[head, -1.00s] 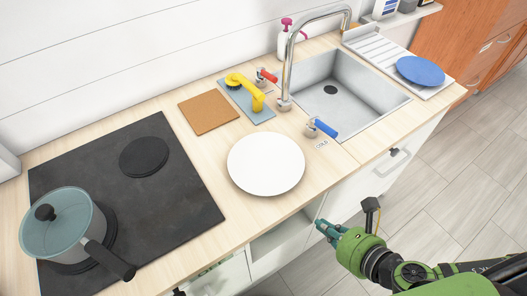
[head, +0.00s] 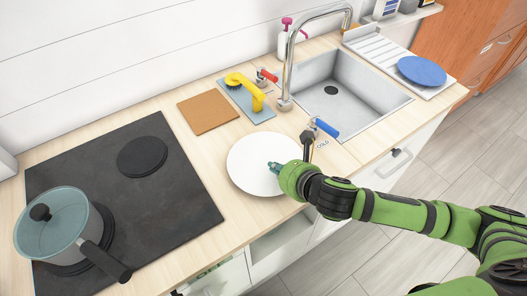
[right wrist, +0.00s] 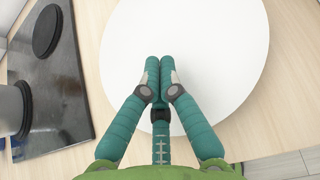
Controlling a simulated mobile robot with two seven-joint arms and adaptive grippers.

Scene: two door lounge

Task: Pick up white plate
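The round white plate (head: 253,155) lies flat on the wooden counter between the cooktop and the sink. My right gripper (head: 273,167) is over the plate's right part, and its green hand covers some of the right rim. In the right wrist view the teal fingers (right wrist: 159,66) lie together over the white plate (right wrist: 215,45), with nothing seen between them. I cannot tell whether the fingertips touch the plate. My left gripper is not in view.
A black cooktop (head: 150,205) with a lidded pot (head: 55,235) is at left. The sink (head: 350,85) and a blue plate (head: 421,70) are at right.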

